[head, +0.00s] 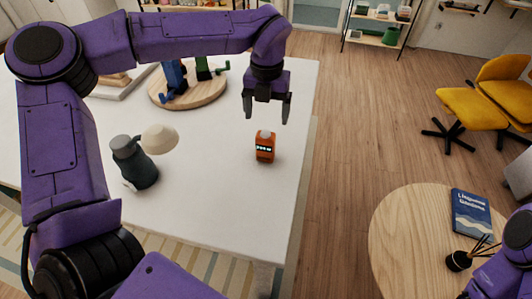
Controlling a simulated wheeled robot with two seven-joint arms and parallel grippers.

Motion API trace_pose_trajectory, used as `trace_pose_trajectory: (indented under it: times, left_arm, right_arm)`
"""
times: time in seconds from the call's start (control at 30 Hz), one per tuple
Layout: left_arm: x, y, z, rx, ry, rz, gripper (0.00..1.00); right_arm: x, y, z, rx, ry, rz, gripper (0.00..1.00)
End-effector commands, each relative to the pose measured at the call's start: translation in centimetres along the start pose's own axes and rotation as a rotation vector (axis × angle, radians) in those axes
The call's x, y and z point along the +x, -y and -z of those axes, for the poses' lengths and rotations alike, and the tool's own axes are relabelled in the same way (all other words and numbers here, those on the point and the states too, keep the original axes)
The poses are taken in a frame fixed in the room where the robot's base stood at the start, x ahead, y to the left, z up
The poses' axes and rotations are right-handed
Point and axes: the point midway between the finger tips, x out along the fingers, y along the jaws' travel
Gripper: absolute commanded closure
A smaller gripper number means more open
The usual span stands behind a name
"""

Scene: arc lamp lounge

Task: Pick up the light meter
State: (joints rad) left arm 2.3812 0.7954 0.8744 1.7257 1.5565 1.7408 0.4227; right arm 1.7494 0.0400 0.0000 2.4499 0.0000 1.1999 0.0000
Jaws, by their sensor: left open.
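The light meter (265,152) is a small orange device with a pale dome on top and a dark display on its front. It stands upright on the white table (225,205), near the table's right edge. My left gripper (267,113) is open and empty, pointing down. In the head view its fingertips are just above the light meter, and it seems to touch nothing. Part of my right arm shows at the bottom right corner, but its gripper is not in view.
A dark bottle (134,162) and a cream rounded object (159,138) stand left on the table. A round wooden board (190,92) with blue and green items is behind. A round wooden side table (408,235) holds a blue book (470,213) and a reed diffuser (459,260).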

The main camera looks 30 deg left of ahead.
Motion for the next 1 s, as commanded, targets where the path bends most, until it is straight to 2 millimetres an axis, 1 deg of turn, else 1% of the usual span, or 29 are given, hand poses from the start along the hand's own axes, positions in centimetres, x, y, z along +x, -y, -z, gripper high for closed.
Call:
trace_pose_trajectory:
  times: [0.2, 0.33, 0.43, 0.5, 0.6, 0.7, 0.87, 0.9, 0.97, 1.0]
  left_arm:
    - [3.6, 0.0, 0.1, 0.002, -0.005, -0.002, 0.15]
    - [5.2, 0.1, 0.1, 0.003, -0.003, -0.001, 0.15]
    - [6.4, 0.0, 0.5, 0.004, -0.005, -0.002, 0.15]
    - [7.7, -0.1, 0.8, 0.005, -0.006, -0.002, 0.15]
    - [9.5, -0.1, 0.7, 0.004, -0.003, -0.002, 0.15]
    - [10.3, -0.1, 0.7, 0.002, -0.001, 0.000, 0.15]
    - [10.5, -0.1, 0.7, 0.002, 0.001, 0.000, 0.15]
    - [10.5, -0.1, 0.7, 0.002, 0.000, 0.000, 0.18]
    - [10.4, -0.1, 0.7, 0.002, 0.000, 0.000, 0.38]
    - [10.4, -0.1, 0.7, 0.002, 0.000, 0.000, 0.51]
  right_arm:
    - [-0.8, -0.1, 0.3, 0.000, -0.001, 0.000, 0.20]
    - [-1.1, -0.1, 0.5, 0.000, -0.001, 0.000, 0.20]
    - [-2.0, -0.2, 0.8, 0.000, 0.000, 0.000, 0.20]
    - [-2.8, -0.2, 1.2, 0.000, -0.001, 0.000, 0.20]
    - [-2.9, -0.2, 1.2, 0.000, -0.001, 0.000, 0.20]
    - [-3.0, -0.2, 1.3, 0.000, -0.001, 0.000, 0.20]
    - [-2.9, -0.2, 1.2, 0.000, 0.000, 0.000, 0.20]
    - [-2.9, -0.2, 1.2, 0.000, 0.000, 0.000, 0.20]
    - [-2.9, -0.2, 1.2, 0.000, 0.000, 0.000, 0.20]
    - [-2.9, -0.2, 1.2, 0.000, 0.000, 0.000, 0.20]
